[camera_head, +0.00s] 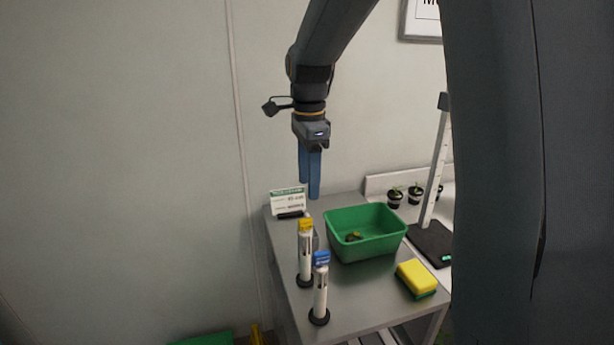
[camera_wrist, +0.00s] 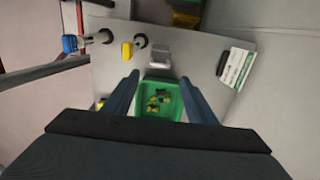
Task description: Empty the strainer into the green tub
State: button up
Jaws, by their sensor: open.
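The green tub (camera_head: 345,247) stands on a grey metal table and holds small dark and yellow bits; it also shows in the wrist view (camera_wrist: 147,89) beyond my fingers. My gripper (camera_head: 309,190) hangs fingers down above the table's back left part. It is open and empty, its two blue fingers apart in the wrist view (camera_wrist: 158,76). No strainer can be clearly made out. A small grey box-like thing (camera_wrist: 160,53) stands beside the tub, and I cannot tell if it is the strainer. In the head view it is mostly hidden behind the yellow-capped tube.
A yellow-capped tube (camera_head: 305,255) and a blue-capped tube (camera_head: 320,290) stand upright at the table's left. A yellow and green sponge (camera_head: 416,278) lies front right. A sign card (camera_head: 288,201) stands at the back. A post on a black base (camera_head: 430,242) and potted seedlings (camera_head: 415,195) stand right.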

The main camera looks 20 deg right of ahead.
jog(key=b, duration=0.4)
send_over(308, 215)
notch_tip(308, 215, down, 5)
jog(key=shift+s, duration=0.1)
jog(key=shift+f+b, duration=0.6)
jog(key=shift+f, duration=1.6)
jog(key=c, duration=1.1)
jog(key=shift+r+p, duration=3.4)
jog(key=shift+r, duration=0.6)
